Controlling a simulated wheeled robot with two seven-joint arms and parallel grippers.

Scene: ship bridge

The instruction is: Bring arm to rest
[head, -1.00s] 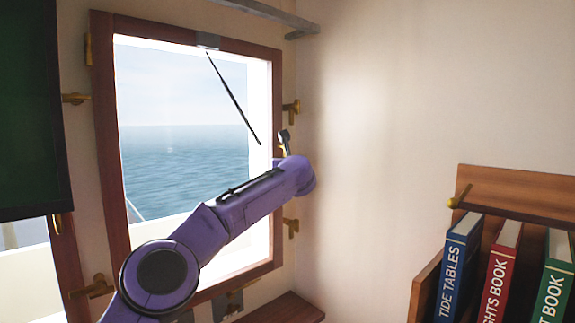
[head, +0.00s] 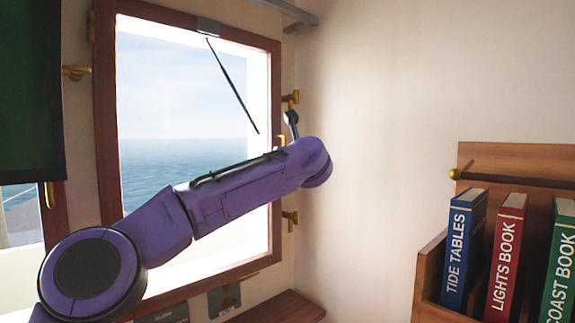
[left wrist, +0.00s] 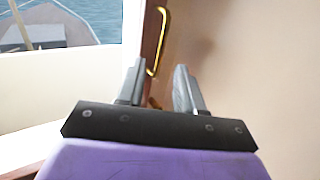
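My left arm (head: 240,192) is purple and reaches from the lower left across the window in the head view. Its far end is raised in front of the window's right frame. A small grey part of it shows above that end, but the fingers cannot be made out there. In the left wrist view my left gripper (left wrist: 158,85) has its two grey fingers apart with nothing between them. My right arm and gripper are in neither view.
A wooden-framed window (head: 104,120) with brass latches is behind the arm. A wooden rack (head: 430,265) at right holds a blue book (head: 462,245), a red book (head: 504,260) and a green book (head: 560,265). The pale wall (head: 390,110) between is bare.

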